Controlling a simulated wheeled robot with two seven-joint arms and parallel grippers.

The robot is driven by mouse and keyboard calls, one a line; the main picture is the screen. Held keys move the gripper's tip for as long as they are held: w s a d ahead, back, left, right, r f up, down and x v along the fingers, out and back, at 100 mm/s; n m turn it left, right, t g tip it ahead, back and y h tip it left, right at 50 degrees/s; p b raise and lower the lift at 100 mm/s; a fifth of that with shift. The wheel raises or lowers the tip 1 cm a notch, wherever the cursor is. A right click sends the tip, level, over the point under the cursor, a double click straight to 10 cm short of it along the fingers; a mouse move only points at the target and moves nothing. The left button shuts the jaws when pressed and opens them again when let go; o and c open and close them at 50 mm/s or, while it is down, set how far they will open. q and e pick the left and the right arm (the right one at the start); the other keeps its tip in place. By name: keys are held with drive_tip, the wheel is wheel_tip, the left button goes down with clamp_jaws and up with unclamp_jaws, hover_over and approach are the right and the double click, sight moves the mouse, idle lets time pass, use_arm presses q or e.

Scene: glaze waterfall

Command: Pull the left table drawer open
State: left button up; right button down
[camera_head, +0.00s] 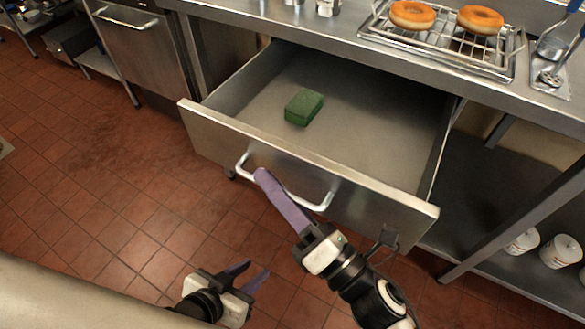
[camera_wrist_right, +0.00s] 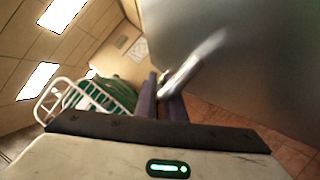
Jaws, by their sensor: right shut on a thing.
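A wide steel drawer (camera_head: 376,207) under the steel table (camera_head: 340,45) stands pulled well out, its inside visible from above. A green sponge (camera_head: 304,107) lies in it. A bar handle (camera_head: 318,203) runs along the drawer's front and also shows in the right wrist view (camera_wrist_right: 194,66). My right gripper (camera_head: 262,176) is shut on the handle near its left end. In the right wrist view its purple fingers (camera_wrist_right: 160,98) are at the bar. My left gripper (camera_head: 249,275) is open and empty, low over the floor, apart from the drawer.
A rack with two donuts (camera_head: 412,15) and metal utensils (camera_head: 553,60) are on the table top. White tubs (camera_head: 561,251) stand on the lower shelf at right. Another steel front with a handle (camera_head: 128,24) is at upper left. The tiled floor (camera_head: 110,190) left of the drawer is clear.

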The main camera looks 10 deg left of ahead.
drive_tip(key=shift+s+a, duration=0.15)
drive_tip(key=shift+s, duration=0.35)
drive_tip(key=c, duration=2.1)
unclamp_jaws()
drive_tip(key=shift+f, duration=0.1)
drive_tip(key=b+v, duration=0.1)
drive_tip(key=v, duration=0.9)
drive_tip(key=shift+d, duration=0.2)
